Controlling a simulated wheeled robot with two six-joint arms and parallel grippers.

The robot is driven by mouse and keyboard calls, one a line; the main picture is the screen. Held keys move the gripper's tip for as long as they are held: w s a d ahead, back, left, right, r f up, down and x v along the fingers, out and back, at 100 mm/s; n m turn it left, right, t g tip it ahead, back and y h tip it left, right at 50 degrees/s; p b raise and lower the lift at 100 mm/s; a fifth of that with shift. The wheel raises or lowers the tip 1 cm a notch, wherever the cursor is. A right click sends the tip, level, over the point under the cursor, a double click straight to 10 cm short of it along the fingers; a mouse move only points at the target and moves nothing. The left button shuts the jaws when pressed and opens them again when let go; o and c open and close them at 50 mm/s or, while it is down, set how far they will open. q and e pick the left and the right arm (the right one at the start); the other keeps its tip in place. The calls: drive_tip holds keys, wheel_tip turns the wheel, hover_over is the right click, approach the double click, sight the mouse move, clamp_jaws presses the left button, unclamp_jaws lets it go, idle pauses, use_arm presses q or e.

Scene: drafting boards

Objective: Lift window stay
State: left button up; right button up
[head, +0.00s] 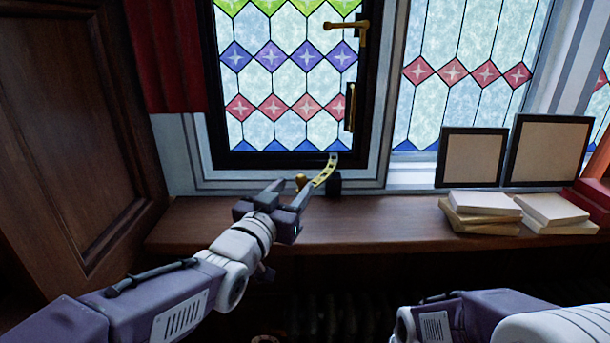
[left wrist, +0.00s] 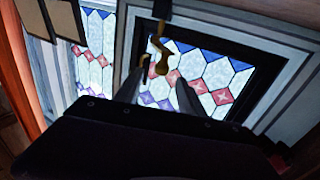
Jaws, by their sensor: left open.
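The window stay (head: 325,172) is a brass bar with holes, at the bottom right corner of the dark-framed stained-glass window (head: 291,75). It slants from the frame down toward the sill. My left gripper (head: 293,190) is at the stay's lower left end, just above the sill. In the left wrist view the two fingers (left wrist: 162,73) are apart, and a brass piece (left wrist: 161,64), likely the stay, shows between and beyond their tips. I cannot tell whether a finger touches it. My right forearm shows at the bottom right, but its gripper is out of view.
A brass handle (head: 350,27) is on the window frame. On the wooden sill (head: 370,216), two stacks of pale blocks (head: 480,208) and two dark-framed panels (head: 472,158) stand at the right. The sill between stay and stacks is clear. A dark wooden panel (head: 75,130) stands at left.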

sight(304, 176)
use_arm(q)
drive_tip(key=p+x, duration=0.2)
drive_tip(key=x, duration=0.6)
drive_tip(key=shift+f, duration=0.2)
drive_tip(key=shift+w, duration=0.2)
drive_tip(key=shift+w+d, duration=0.1)
drive_tip(key=shift+w+f, duration=0.1)
clamp_jaws()
idle(0.5)
